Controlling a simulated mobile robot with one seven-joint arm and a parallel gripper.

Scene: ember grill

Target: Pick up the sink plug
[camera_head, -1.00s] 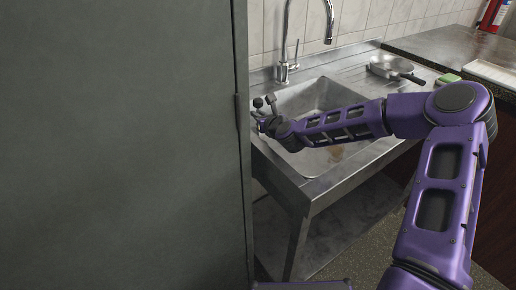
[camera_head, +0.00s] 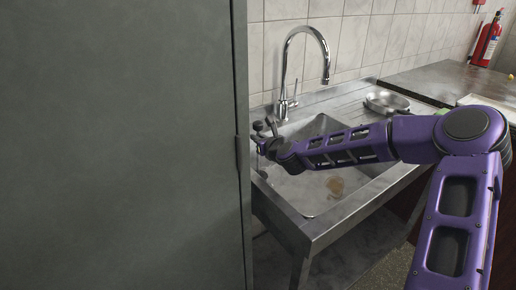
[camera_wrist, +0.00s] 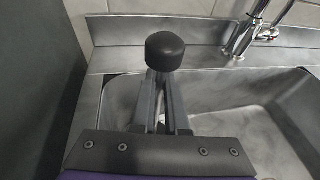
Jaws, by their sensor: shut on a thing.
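The sink plug (camera_wrist: 165,50) is a black rounded piece at the tips of my gripper (camera_wrist: 161,78) in the wrist view. The fingers are shut on it, and it sits above the left rim of the sink, against the back ledge in that view. In the head view my gripper (camera_head: 266,137) is at the left end of the sink (camera_head: 318,205), near the tall grey panel. The plug (camera_head: 260,126) shows there as a small dark shape. The lower side of the plug is hidden by the fingers.
A tall grey panel (camera_head: 120,140) stands close on the left of my gripper. A chrome tap (camera_head: 284,106) rises behind the sink, with its base right of the gripper in the wrist view (camera_wrist: 243,42). A metal pan (camera_head: 386,102) rests on the drainer at right.

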